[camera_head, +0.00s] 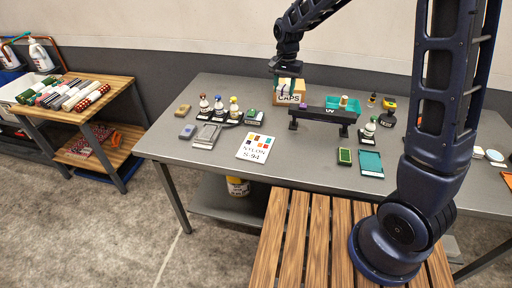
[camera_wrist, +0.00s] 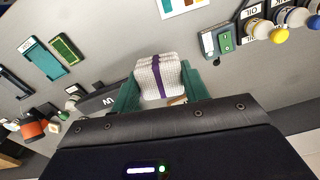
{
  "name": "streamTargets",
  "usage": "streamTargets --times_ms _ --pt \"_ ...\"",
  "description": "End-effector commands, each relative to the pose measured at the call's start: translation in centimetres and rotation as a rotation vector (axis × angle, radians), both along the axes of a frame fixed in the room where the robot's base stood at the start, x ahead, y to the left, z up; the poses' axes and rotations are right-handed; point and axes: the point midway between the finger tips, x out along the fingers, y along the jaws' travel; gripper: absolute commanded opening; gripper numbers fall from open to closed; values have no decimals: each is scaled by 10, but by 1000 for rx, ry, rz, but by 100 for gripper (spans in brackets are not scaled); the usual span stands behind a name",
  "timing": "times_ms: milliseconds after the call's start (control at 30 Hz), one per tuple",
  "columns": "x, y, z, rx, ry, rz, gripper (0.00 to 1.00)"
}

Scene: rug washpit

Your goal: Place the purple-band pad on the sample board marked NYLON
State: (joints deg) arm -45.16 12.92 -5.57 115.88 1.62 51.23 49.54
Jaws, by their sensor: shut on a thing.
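A white ribbed pad with a purple band (camera_wrist: 158,77) is between the green fingers of my gripper (camera_wrist: 161,84) in the wrist view, and the gripper is shut on it. In the head view my gripper (camera_head: 287,82) is above the back of the table, by the CAPS box, and the pad is too small there to make out clearly. The white NYLON sample board (camera_head: 255,147), with coloured squares and the text S-94, lies flat near the table's front edge, in front of and left of my gripper. Its coloured edge shows at the top of the wrist view (camera_wrist: 181,7).
The CAPS box (camera_head: 289,99) and a dark UV lamp bar (camera_head: 325,114) stand close to my gripper. Bottles on a rack (camera_head: 219,108) and a grey scale (camera_head: 206,136) are left of the board. A green pad (camera_head: 345,156) and a teal tray (camera_head: 371,163) lie right.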

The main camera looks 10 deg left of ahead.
Motion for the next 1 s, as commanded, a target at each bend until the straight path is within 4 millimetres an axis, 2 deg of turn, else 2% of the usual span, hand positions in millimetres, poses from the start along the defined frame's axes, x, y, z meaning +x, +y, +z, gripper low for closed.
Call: streamTargets --times_ms 100,300,433,600,733,1000 --pt "-30 29 0 0 0 61 23" --pt "-71 65 1 0 0 140 23" --pt "-89 78 1 0 0 173 23" --pt "-99 84 -3 -1 0 190 23" --pt "-100 85 -22 -3 1 191 23" --pt "-100 84 -81 -4 3 190 23"
